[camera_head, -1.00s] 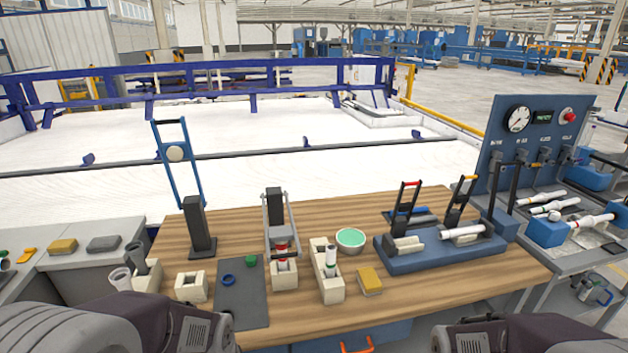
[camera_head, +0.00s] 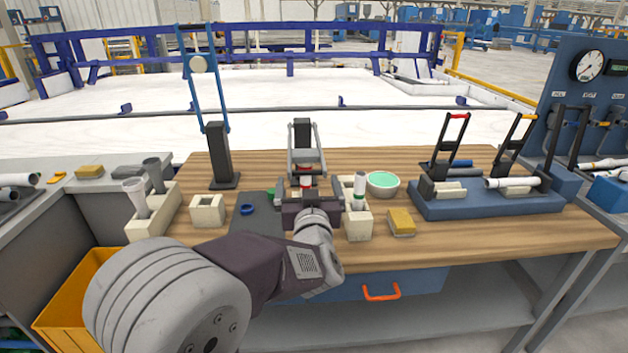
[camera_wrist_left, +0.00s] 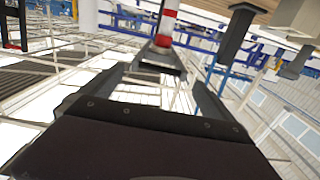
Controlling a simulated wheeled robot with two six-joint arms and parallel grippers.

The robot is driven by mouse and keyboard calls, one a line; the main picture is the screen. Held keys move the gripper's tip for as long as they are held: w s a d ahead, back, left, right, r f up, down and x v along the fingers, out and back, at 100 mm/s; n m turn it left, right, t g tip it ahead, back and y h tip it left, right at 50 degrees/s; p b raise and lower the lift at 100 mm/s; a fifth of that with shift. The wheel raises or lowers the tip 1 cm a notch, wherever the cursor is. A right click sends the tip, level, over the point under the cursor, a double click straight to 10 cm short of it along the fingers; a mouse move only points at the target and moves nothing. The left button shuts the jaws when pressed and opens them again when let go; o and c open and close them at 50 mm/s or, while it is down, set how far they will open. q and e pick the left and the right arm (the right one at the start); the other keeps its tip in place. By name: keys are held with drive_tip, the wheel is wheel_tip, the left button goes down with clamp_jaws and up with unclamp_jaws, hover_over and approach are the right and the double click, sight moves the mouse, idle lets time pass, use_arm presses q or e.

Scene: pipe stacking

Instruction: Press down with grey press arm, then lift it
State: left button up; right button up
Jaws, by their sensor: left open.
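The grey press arm (camera_head: 306,156) is a grey frame on a black post at the middle of the bench. A red and white pipe (camera_head: 305,180) stands upright below it. My left gripper (camera_head: 306,192) is in front of the press, and its wrist hides the press's base. In the left wrist view, which looks upside down, the jaws (camera_wrist_left: 160,88) are open and empty. The press arm's grey end (camera_wrist_left: 160,60) and the red and white pipe (camera_wrist_left: 166,25) show beyond them, between the fingers and apart from them. My right gripper is not in view.
Left of the press stand a black post (camera_head: 219,155) with a raised blue arm and a cream block (camera_head: 208,211). Right of it are a cream holder (camera_head: 358,224) with a white pipe, a green-topped bowl (camera_head: 383,184), a yellow sponge (camera_head: 401,222) and a blue fixture (camera_head: 490,203).

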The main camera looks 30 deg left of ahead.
sight(307, 166)
use_arm(q)
drive_tip(key=p+x, duration=0.1)
drive_tip(key=x, duration=0.8)
drive_tip(key=shift+d, duration=0.1)
